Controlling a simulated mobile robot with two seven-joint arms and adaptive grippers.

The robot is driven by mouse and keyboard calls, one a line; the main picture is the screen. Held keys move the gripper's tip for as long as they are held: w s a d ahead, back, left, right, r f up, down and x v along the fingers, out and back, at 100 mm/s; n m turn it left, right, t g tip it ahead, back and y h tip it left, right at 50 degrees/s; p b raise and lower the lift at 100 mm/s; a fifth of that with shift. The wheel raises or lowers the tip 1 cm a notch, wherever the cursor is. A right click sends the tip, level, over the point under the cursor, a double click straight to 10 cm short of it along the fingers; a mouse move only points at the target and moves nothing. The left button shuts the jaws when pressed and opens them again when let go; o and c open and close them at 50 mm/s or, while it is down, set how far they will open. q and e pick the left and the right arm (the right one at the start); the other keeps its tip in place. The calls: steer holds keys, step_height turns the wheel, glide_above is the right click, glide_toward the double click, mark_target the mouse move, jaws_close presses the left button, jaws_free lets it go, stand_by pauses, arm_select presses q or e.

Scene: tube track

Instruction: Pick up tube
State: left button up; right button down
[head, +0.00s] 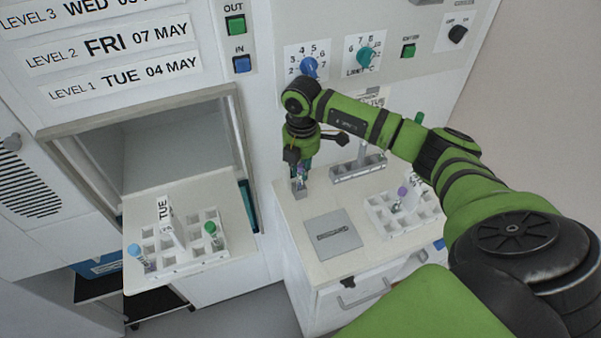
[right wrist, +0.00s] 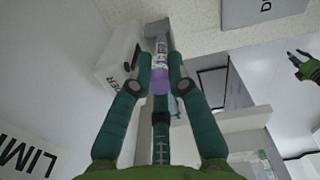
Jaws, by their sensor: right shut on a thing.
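My right gripper (head: 301,172) is at the left back of the counter, pointing down. It is shut on a tube (head: 302,174) with a purple cap. In the right wrist view the tube (right wrist: 160,68) lies between the two green fingers of the gripper (right wrist: 159,75), its purple cap towards the palm. Its far end meets a small grey holder (right wrist: 158,29), which also shows below the gripper in the head view (head: 298,189); I cannot tell how deep the tube sits. My left gripper (right wrist: 298,62) shows small at the right edge of the right wrist view, its fingers apart.
A white rack (head: 408,222) with a purple-capped tube stands at the counter's right. A grey rack (head: 357,169) is behind it and a flat grey plate (head: 333,235) in front. Left, a pull-out shelf (head: 225,190) bears another rack (head: 190,262) with blue- and green-capped tubes. The panel wall is close behind.

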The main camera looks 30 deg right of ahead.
steer(key=shift+r+b, duration=0.35)
steer(key=r, duration=0.1)
steer(key=r+b, duration=0.2)
steer(key=shift+s+d+r, duration=0.15)
steer(key=shift+d+r, duration=0.05)
steer(key=shift+d, duration=0.1)
arm_select(q)
step_height(320, 180, down, 7)
steer(key=w+b, duration=0.1)
steer(key=b, duration=0.3)
steer(key=shift+f+b, duration=0.2)
steer(key=shift+b, duration=0.15)
arm_select(e)
steer(key=s+d+r, duration=0.6)
steer(key=s+r, duration=0.1)
steer(key=s, duration=0.1)
steer(key=shift+s+d, duration=0.35)
steer(key=shift+d, duration=0.05)
arm_select(q)
steer(key=shift+d, duration=0.1)
